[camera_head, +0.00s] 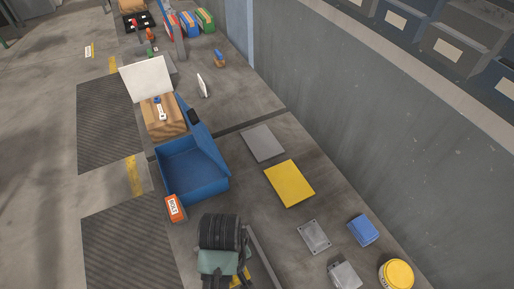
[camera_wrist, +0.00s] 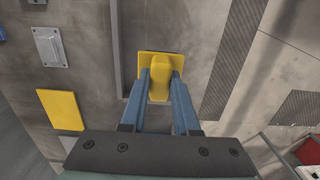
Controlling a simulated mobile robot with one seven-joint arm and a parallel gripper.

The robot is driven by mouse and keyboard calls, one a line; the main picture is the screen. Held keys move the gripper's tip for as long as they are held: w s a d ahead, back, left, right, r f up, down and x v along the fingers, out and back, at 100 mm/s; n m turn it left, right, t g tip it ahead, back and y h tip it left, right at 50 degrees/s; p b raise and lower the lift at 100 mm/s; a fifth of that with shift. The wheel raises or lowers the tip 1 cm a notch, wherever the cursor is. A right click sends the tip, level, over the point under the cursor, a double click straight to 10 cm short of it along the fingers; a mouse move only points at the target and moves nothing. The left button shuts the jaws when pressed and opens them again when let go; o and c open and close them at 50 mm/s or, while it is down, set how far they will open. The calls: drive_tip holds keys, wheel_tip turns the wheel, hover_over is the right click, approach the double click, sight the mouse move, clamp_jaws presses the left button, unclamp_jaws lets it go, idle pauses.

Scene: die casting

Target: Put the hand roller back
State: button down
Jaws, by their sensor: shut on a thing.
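My gripper (camera_wrist: 160,77) is shut on a yellow piece, which I take to be the hand roller (camera_wrist: 158,64). It has a narrow raised part between the two blue-grey fingers and a wider flat-looking yellow part beyond them. No turning roller can be made out. In the head view my wrist hides most of the gripper, and only a bit of yellow (camera_head: 240,279) shows at the bottom edge. I cannot tell whether the piece touches the surface below it.
A blue open bin (camera_head: 190,178) stands left of centre, with an orange box (camera_head: 174,208) at its front corner. A grey plate (camera_head: 262,142), a yellow plate (camera_head: 290,183), a metal plate (camera_head: 314,237), a blue block (camera_head: 363,230) and a yellow tin (camera_head: 397,274) lie to the right.

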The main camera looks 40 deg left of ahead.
drive_tip(key=shift+w+f, duration=0.15)
drive_tip(key=shift+w, duration=0.15)
drive_tip(key=f, duration=0.5)
drive_tip(key=shift+s, duration=0.3)
drive_tip(key=shift+w+f+p, duration=0.15)
drive_tip(key=shift+f+p, duration=0.15)
drive_tip(key=shift+f, duration=1.95)
drive_tip(key=shift+f, duration=0.1)
drive_tip(key=c, duration=0.7)
unclamp_jaws()
drive_tip(key=shift+f, duration=0.1)
drive_tip(key=shift+o, duration=0.2)
wheel_tip(320, 180, up, 12)
drive_tip(key=shift+a+r, duration=0.15)
drive_tip(key=shift+r, duration=0.05)
